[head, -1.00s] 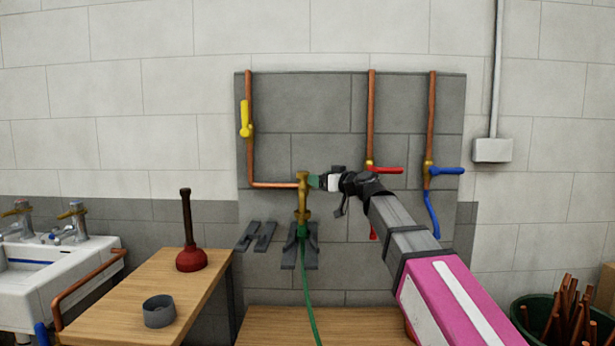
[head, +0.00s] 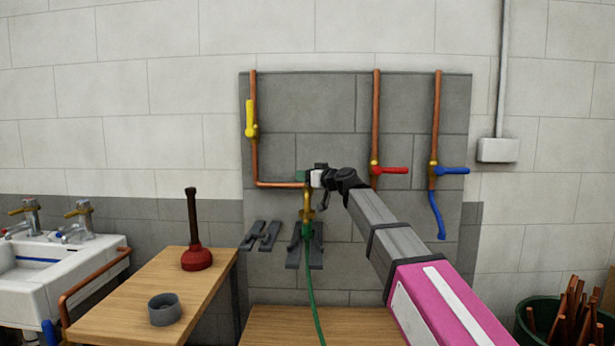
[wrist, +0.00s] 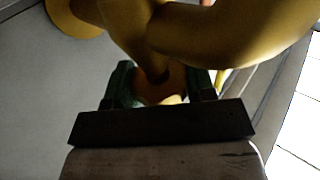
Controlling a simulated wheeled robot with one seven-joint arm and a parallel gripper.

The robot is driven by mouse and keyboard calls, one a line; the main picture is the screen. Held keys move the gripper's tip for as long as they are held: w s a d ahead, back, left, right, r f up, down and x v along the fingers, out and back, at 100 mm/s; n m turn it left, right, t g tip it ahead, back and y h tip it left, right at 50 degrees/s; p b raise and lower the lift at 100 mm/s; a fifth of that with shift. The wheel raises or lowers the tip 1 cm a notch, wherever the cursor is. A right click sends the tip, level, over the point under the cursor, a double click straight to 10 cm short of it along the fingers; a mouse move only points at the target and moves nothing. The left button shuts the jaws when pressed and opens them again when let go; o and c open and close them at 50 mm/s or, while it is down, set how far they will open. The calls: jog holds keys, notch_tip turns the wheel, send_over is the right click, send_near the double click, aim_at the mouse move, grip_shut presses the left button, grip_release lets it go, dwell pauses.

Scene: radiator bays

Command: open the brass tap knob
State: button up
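The brass tap (head: 308,203) is at the lower left of the grey tiled panel, at the end of a copper pipe, with a green hose running down from it. My gripper (head: 301,176) is at the top of the tap and hides the knob in the head view. In the wrist view, the green fingertips of my gripper (wrist: 161,84) stand apart on either side of a round brass part, likely the knob (wrist: 160,84). Whether they press on it is too dark to tell. The curved brass tap body (wrist: 225,35) fills the top of that view.
A yellow lever (head: 250,118) is up and left; a red lever (head: 392,170) and a blue lever (head: 453,171) are to the right. Grey clips (head: 262,235) are on the panel. A plunger (head: 196,245) and grey ring (head: 164,309) stand on the wooden table (head: 130,290).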

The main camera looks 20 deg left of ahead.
jog(key=shift+n+g, duration=0.3)
jog(key=shift+g, duration=0.1)
jog(key=n+g, duration=0.2)
jog(key=g, duration=0.1)
jog(key=n+g+y, duration=0.1)
jog(key=n+g, duration=0.1)
jog(key=g, duration=0.1)
jog(key=shift+w+g+y, duration=0.15)
jog(key=shift+g+y, duration=0.15)
jog(key=shift+g, duration=0.1)
jog(key=shift+n+g+h, duration=0.5)
jog(key=shift+n+g, duration=1.7)
jog(key=shift+g, duration=0.9)
jog(key=shift+s+g, duration=0.25)
jog(key=shift+g, duration=0.05)
jog(key=o, duration=0.9)
jog(key=shift+r, duration=0.15)
